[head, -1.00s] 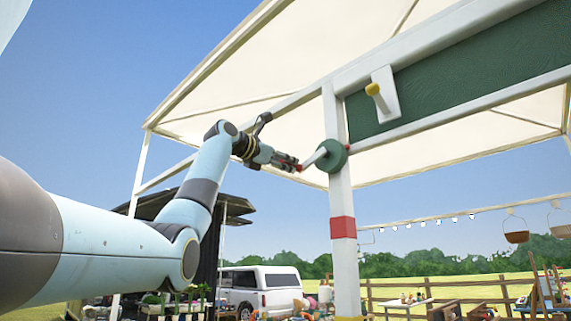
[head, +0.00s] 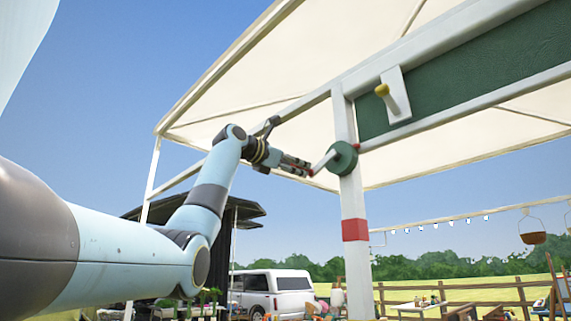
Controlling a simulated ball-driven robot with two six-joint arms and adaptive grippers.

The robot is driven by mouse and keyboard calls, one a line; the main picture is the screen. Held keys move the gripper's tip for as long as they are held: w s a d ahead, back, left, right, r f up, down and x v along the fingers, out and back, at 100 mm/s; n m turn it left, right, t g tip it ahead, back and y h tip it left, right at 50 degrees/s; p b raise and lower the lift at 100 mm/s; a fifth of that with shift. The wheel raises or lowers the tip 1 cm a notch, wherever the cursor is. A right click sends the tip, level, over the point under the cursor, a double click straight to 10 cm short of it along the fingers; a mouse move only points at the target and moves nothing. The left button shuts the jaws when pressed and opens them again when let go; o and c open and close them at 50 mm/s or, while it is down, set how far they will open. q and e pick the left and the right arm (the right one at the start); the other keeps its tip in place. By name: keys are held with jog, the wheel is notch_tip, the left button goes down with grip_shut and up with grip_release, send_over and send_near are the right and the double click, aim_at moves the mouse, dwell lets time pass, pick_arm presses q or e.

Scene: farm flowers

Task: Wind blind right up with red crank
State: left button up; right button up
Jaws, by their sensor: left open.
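The crank has a green disc (head: 343,158) on the white post of the stall and a pale arm (head: 325,161) slanting down left to a small red grip (head: 312,172). My left gripper (head: 307,167) is open, with its fingertips right at the red grip. I cannot tell whether the fingers touch it or lie around it. A dark green panel (head: 470,75), perhaps the blind, fills the space between two white rails at the upper right. My right gripper is not in view.
A yellow peg (head: 382,90) sticks out from a white plate (head: 397,96) on the panel. The white post (head: 352,205) has a red band (head: 355,230). A cream canopy (head: 260,90) spans above. A white car (head: 275,290) and a fence stand behind.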

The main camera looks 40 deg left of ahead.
pick_arm(q)
jog(key=s, duration=1.1)
jog(key=shift+s+a, duration=0.25)
